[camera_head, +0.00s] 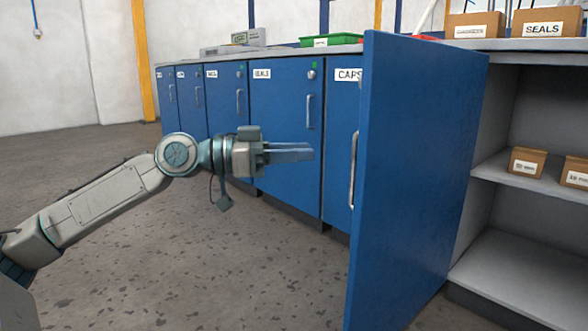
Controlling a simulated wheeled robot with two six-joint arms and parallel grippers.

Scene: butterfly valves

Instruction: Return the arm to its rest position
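My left arm comes in from the left, stretched out low across the floor area. My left gripper (290,153) points right, in front of the blue cabinet doors. Its fingers look close together with nothing visible between them, but the side-on angle hides the gap. A blue cabinet door (415,180) stands swung open to the right of the fingertips. Its metal handle (353,170) is on the side facing the gripper, and there is a visible gap between them. My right gripper is not in view.
The open cabinet (510,270) shows shelves with small labelled boxes (527,161). Closed blue doors (287,135) run along the back. A green tray (332,41) and a SEALS box (548,22) sit on the worktop. The floor (200,270) at left and front is clear.

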